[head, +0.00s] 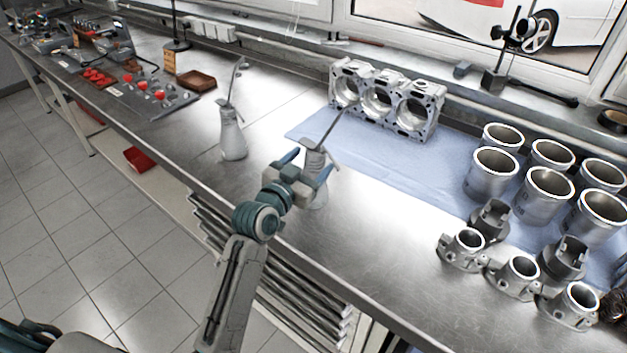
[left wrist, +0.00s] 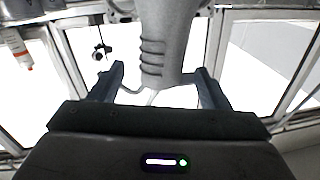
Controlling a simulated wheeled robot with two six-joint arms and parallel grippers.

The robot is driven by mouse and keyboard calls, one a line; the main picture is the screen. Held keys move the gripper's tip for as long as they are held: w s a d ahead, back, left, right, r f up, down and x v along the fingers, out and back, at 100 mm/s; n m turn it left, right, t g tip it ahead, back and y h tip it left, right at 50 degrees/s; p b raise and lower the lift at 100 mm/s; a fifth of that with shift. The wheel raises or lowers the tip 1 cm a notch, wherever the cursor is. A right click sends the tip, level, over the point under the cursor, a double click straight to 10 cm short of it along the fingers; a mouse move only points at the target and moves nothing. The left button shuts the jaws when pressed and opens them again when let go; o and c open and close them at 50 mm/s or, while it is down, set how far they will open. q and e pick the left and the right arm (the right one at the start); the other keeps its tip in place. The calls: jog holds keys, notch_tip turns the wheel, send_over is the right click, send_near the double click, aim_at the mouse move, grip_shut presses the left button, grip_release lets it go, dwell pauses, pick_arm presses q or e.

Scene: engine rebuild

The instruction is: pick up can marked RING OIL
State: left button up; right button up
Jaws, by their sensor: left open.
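Two grey metal oil cans with long thin spouts stand on the steel bench in the head view. One can (head: 233,138) stands free, left of my left gripper. The other can (head: 317,190) is at my left gripper (head: 308,163), whose fingers are open on either side of its upper part. In the left wrist view this can (left wrist: 163,35) appears upside down between the spread fingers (left wrist: 158,88); contact cannot be told. A bottle-like thing with an orange-red mark (left wrist: 22,52) shows at that view's upper left. No lettering is readable, so I cannot tell which can is RING OIL.
An engine block (head: 385,100) stands on a blue mat (head: 345,140) behind the cans. Several cylinder liners (head: 545,190) and pistons (head: 515,270) fill the right side. A brown tray (head: 196,80) lies at the back left. Bare bench lies around the free can.

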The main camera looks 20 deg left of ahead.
aim_at(310, 161)
pick_arm(q)
jog(key=p+x, duration=0.1)
jog(key=x, duration=0.2)
jog(key=shift+w+f, duration=0.15)
jog(key=shift+w, duration=0.3)
jog(key=shift+s, duration=0.1)
grip_shut()
